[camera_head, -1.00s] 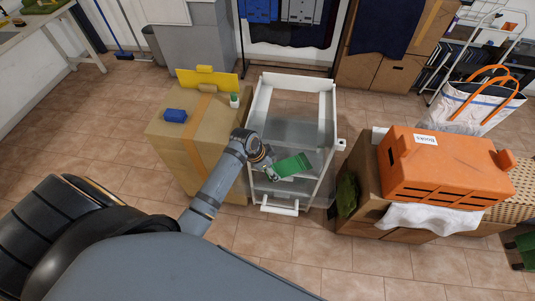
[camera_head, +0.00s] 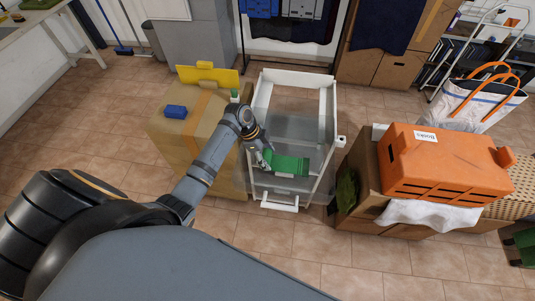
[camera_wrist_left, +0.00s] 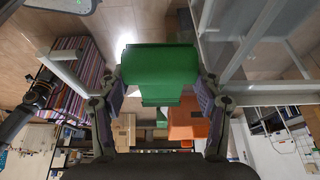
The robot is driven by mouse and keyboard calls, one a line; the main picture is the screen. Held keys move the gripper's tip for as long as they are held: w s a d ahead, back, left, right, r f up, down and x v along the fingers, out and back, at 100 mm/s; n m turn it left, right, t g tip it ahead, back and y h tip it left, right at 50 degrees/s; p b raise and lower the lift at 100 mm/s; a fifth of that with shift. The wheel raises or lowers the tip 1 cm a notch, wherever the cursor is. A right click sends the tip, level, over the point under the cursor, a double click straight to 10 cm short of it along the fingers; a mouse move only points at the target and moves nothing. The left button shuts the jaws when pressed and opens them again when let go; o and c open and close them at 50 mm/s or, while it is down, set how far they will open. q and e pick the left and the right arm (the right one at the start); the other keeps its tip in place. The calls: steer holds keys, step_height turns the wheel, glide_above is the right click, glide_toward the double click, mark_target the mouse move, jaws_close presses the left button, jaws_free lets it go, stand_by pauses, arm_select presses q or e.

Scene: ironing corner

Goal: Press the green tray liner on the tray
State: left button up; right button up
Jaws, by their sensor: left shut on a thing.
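The green tray liner (camera_head: 288,163) is a flat green piece over the grey see-through upper shelf of the white trolley (camera_head: 297,78); I cannot tell a separate tray there. My left gripper (camera_head: 266,160) is at the liner's left end and is shut on it. In the left wrist view the green piece (camera_wrist_left: 160,68) fills the space between the two fingers of my left gripper (camera_wrist_left: 160,98). Whether the liner touches the shelf cannot be told. My right gripper is not in view.
Left of the trolley stands a cardboard box (camera_head: 170,140) with a blue block (camera_head: 176,112), a yellow piece (camera_head: 215,76) and a small green-capped bottle. To the right, an orange crate (camera_head: 440,165) and white cloth (camera_head: 430,217) sit on boxes. The floor in front is clear.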

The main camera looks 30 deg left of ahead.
arm_select(q)
step_height(320, 180, down, 4)
steer(key=shift+r+b, duration=0.2)
steer(key=shift+b, duration=0.7)
steer(key=shift+f+b, duration=0.55)
steer(key=shift+f, duration=0.45)
steer(key=shift+f, duration=0.15)
steer(key=o, duration=1)
